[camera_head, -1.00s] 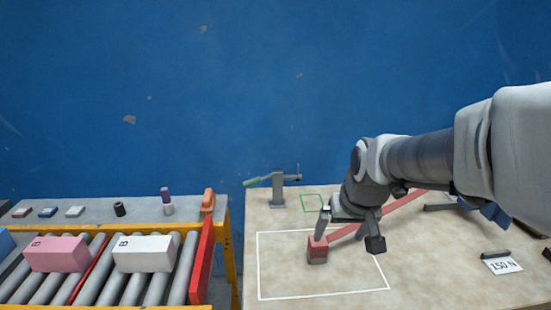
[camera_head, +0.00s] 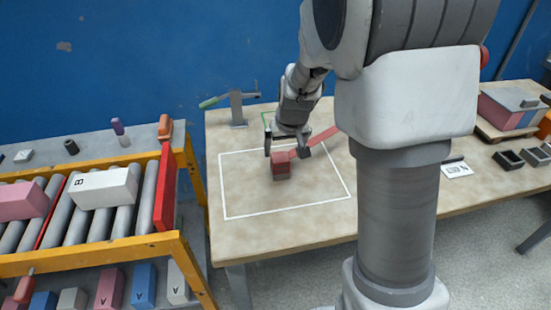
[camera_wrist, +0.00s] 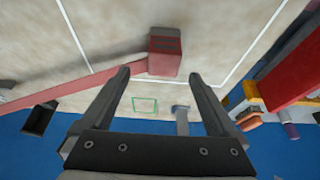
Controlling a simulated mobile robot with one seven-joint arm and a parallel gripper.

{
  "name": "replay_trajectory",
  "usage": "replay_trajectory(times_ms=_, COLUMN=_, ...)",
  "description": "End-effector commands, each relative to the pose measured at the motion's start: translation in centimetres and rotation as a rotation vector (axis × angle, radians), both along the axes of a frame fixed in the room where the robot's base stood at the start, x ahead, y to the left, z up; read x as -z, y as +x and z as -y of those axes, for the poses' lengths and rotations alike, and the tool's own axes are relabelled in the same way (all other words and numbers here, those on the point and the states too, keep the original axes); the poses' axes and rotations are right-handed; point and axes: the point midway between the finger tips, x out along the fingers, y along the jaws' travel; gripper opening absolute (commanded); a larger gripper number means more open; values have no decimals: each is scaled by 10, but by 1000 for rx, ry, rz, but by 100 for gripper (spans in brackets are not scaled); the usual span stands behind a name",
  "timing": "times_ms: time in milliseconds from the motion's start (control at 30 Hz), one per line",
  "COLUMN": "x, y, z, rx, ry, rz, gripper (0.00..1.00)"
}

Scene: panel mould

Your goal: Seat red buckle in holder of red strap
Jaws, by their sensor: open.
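The red buckle (camera_head: 281,160) is in a block with a grey lower part (camera_head: 282,173), inside the white outlined area of the table. I cannot tell whether the grey part is the holder or how fully the buckle sits in it. The red strap (camera_head: 324,134) runs from it to the upper right, behind my arm. In the wrist view, the red block (camera_wrist: 165,62) has a dark top, and the strap (camera_wrist: 90,82) leaves it leftward. My gripper (camera_head: 287,152) is open and empty, close above and behind the block. In the wrist view, the block lies beyond the fingertips (camera_wrist: 158,75).
A clamp-like stand with a green handle (camera_head: 237,108) is at the table's back left, near a green outlined square (camera_wrist: 145,105). A roller conveyor (camera_head: 120,190) with a red end plate (camera_head: 166,187) stands left. Dark small trays (camera_head: 508,160) and a label card (camera_head: 457,170) are right.

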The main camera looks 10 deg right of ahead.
Motion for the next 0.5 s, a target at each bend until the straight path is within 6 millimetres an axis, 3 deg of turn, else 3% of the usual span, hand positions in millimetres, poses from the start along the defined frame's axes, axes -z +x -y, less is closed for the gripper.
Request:
replay_trajectory(times_ms=67, x=12, y=4, z=0, rx=1, ry=0, rz=-2, gripper=95)
replay_trajectory(times_ms=267, x=23, y=9, z=0, rx=1, ry=0, rz=0, gripper=95)
replay_trajectory(times_ms=500, x=58, y=16, z=-6, rx=1, ry=0, rz=-2, gripper=95)
